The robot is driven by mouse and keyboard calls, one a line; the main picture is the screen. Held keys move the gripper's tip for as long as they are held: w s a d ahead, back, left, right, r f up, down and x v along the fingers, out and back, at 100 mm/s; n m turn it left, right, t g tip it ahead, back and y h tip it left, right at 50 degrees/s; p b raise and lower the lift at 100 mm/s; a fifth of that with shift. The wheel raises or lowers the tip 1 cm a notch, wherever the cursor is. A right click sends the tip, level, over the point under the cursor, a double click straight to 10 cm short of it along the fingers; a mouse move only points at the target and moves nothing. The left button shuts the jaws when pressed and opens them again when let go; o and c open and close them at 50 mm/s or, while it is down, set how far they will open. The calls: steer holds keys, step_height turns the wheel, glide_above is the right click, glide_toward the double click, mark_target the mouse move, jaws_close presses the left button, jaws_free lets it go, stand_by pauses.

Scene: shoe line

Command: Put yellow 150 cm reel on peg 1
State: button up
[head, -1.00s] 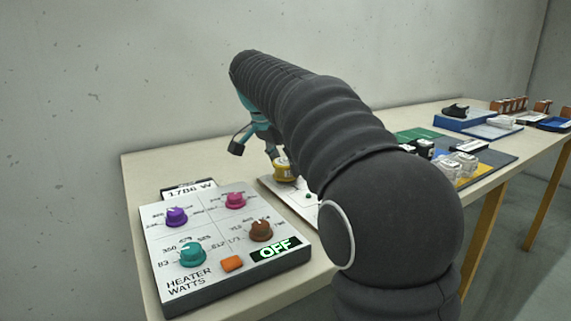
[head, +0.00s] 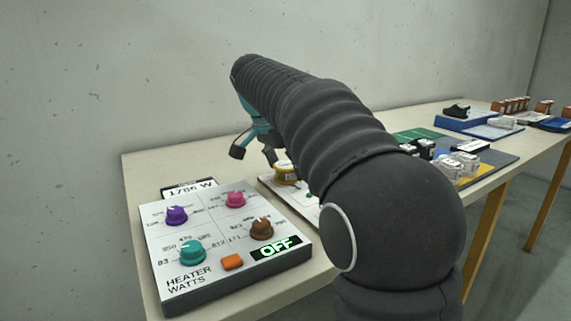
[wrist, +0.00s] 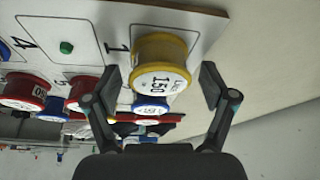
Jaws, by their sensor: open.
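The yellow reel (wrist: 160,62), its label reading 150, sits at the spot marked 1 on the white peg board (wrist: 100,12). It covers that spot, so peg 1 itself is hidden. In the head view the yellow reel (head: 285,174) shows at the far end of the board (head: 302,203), partly behind my arm. My gripper (wrist: 160,92) is open, with one finger on each side of the reel and a visible gap at both sides. In the head view its fingers (head: 254,154) are just above and left of the reel.
A green peg (wrist: 66,47) stands bare near the number 4. Red reels (wrist: 22,92) and a blue reel (wrist: 150,104) are close by. The heater panel (head: 225,235) with knobs, reading OFF, is at the front left. Trays and shoes fill the table's right side.

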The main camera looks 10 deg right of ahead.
steer(key=p+v, duration=0.1)
steer(key=v, duration=1.2)
steer(key=shift+d, duration=0.15)
steer(key=shift+w+r, duration=0.1)
